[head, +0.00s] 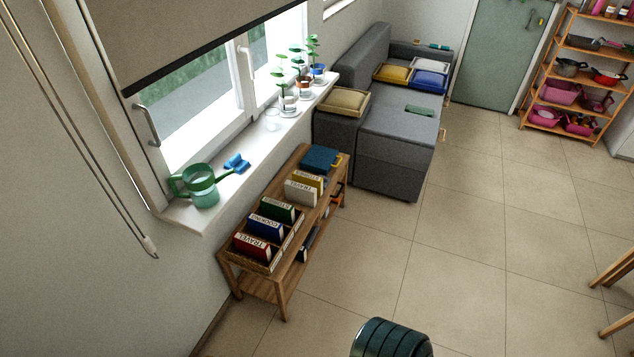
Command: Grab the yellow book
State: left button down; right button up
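The yellow book (309,180) stands in a row of books on top of the low wooden shelf (289,283) under the window. Its spine faces up and toward me, and its lower part is partly hidden behind the white book (301,193). The green book (277,208), the blue book (265,228) and the red book (252,246) stand nearer to me in the same row. Neither of my grippers shows in the head view.
A dark blue item (319,159) lies at the shelf's far end. A green watering can (203,194) and potted plants stand on the windowsill (253,142) above. A grey sofa (391,150) is beyond the shelf. The tiled floor (455,260) to the right is open.

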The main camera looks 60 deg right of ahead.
aim_at(310, 180)
jog(key=z, duration=1.75)
